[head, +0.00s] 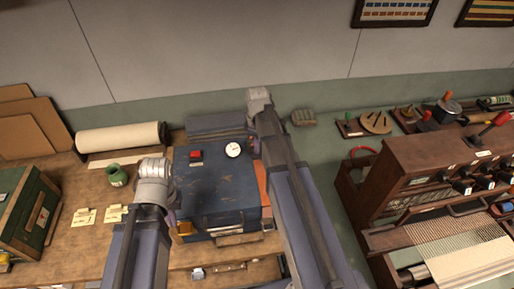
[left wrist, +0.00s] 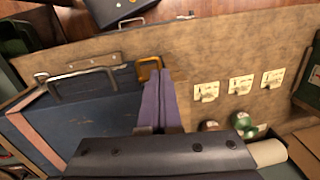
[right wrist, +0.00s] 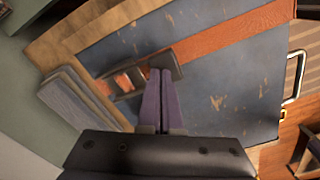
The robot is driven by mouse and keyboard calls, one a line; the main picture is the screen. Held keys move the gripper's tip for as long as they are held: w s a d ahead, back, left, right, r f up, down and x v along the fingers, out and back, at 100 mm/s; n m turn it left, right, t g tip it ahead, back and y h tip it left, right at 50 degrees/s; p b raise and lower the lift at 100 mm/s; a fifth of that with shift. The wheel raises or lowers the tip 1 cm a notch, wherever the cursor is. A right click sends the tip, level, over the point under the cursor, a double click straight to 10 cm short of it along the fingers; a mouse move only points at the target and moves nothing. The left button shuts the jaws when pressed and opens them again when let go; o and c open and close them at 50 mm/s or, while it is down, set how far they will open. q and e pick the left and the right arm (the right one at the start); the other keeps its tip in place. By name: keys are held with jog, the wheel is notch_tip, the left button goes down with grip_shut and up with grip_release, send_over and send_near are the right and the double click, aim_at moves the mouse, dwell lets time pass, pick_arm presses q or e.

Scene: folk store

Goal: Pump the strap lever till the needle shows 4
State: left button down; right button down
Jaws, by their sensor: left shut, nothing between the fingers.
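A blue case (head: 215,193) lies on the wooden table, with a small white dial (head: 233,149) and a red block (head: 195,155) on top. The dial is too small to read. An orange strap (right wrist: 220,38) runs across the case, with a dark lever (right wrist: 164,61) on it in the right wrist view. My right gripper (right wrist: 160,75) has its fingers together at the lever; I cannot tell whether they grip it. My left gripper (left wrist: 157,80) is shut and empty beside the case's edge, near a yellow-orange clasp (left wrist: 149,68).
Left of the case are a green jar (head: 117,176), paper cards (head: 84,216), a paper roll (head: 120,138) and a green crate (head: 28,212). On the right stand a brown wooden cabinet (head: 420,160) and a loom-like frame (head: 465,255). A grey block (head: 215,123) lies behind the case.

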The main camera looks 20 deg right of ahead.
notch_tip(320, 180, up, 9)
jog(key=p, duration=0.9)
jog(key=shift+s, duration=0.15)
dwell(0.8)
